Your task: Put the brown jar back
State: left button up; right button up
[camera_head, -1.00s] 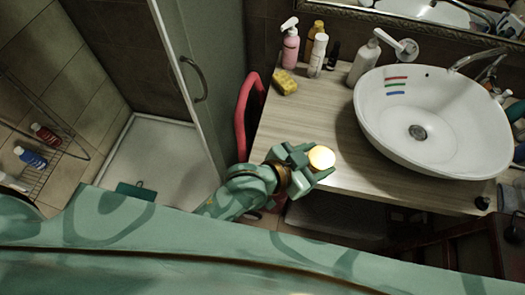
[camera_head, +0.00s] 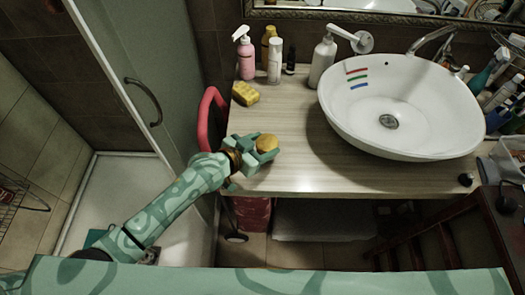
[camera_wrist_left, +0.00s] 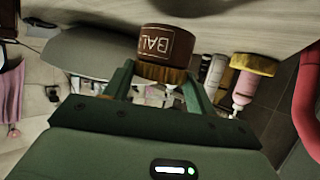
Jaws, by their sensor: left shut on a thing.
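The brown jar, with its gold lid (camera_head: 267,144), is held in my left gripper (camera_head: 257,148) over the left front part of the wooden counter (camera_head: 305,165). In the left wrist view, the brown jar (camera_wrist_left: 166,46) shows pale lettering on its side and sits between the two fingers of my left gripper (camera_wrist_left: 165,85). The gripper is shut on it. In the head view the fingers hide most of the jar's body. I cannot tell whether its base touches the counter. My right gripper is not in view.
A yellow sponge (camera_head: 245,93), a pink pump bottle (camera_head: 245,56), a white tube (camera_head: 274,61) and a pump dispenser (camera_head: 322,60) stand along the back left. The white basin (camera_head: 395,85) is to the right. A red chair back (camera_head: 206,125) is left of the counter.

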pick_arm(q)
notch_tip(320, 180, down, 2)
jog(key=shift+f, duration=0.1)
jog(key=shift+d, duration=0.1)
jog(key=shift+b, duration=0.35)
jog(key=o, duration=1.1)
jog(key=shift+o, duration=0.2)
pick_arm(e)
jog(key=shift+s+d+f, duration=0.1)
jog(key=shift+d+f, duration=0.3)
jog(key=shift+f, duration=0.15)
pick_arm(q)
jog(key=shift+r, duration=0.2)
jog(key=p+v, duration=0.3)
jog(key=v, duration=0.9)
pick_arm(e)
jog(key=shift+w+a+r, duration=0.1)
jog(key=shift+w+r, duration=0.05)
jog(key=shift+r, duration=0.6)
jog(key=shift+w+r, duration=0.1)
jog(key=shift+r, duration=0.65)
